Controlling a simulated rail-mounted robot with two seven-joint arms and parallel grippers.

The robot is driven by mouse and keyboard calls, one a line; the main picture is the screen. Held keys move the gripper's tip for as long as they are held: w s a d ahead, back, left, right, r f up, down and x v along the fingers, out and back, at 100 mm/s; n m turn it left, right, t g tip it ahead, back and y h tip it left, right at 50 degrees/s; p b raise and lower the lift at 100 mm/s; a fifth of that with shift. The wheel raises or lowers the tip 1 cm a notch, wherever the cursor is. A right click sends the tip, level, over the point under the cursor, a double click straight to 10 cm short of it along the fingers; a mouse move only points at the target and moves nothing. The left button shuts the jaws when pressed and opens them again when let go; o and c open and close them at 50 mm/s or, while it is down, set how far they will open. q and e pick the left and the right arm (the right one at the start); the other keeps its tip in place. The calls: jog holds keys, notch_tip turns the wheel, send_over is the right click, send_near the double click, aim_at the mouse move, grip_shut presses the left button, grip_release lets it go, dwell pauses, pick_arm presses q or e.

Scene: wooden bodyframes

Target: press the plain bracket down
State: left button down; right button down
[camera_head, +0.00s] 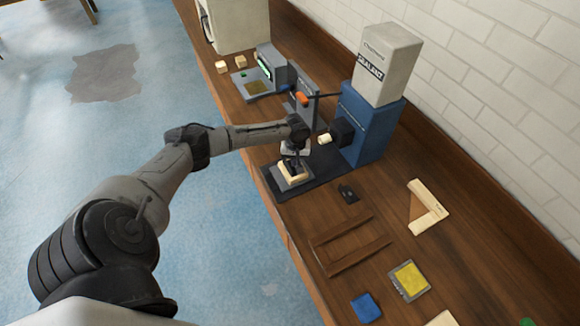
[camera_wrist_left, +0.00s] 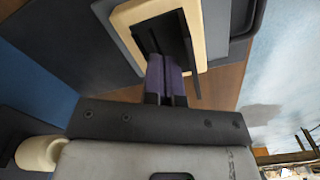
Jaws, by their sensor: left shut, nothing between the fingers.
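A pale wooden piece, apparently the plain bracket (camera_head: 294,173), sits on a grey plate (camera_head: 292,184) on the dark base of the blue machine. My left gripper (camera_head: 293,157) is shut and empty, pointing down right over the piece. In the left wrist view the pale piece (camera_wrist_left: 218,32) shows around and behind the gripper's fingers (camera_wrist_left: 166,76). The fingertips overlap it there, so I cannot tell whether they touch it. The arm and gripper hide part of the piece. My right gripper is not in view.
The blue machine (camera_head: 371,128) carries a sealant box (camera_head: 387,64) and stands close behind the gripper. A grey station (camera_head: 273,65) is further left. A wooden frame (camera_head: 350,243), a pale corner piece (camera_head: 430,212), a yellow-topped pad (camera_head: 410,279) and a blue block (camera_head: 366,306) lie nearer.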

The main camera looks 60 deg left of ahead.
pick_arm(q)
jog(key=shift+f, duration=0.45)
jog(key=shift+f+b, duration=0.3)
jog(key=shift+f, duration=0.1)
dwell(0.7)
jog(key=shift+s+r+p, duration=0.1)
jog(key=shift+r+p, duration=0.55)
jog(key=shift+p, duration=0.2)
notch_tip(320, 180, up, 6)
jog(key=p, duration=0.7)
jog(key=shift+f, duration=0.1)
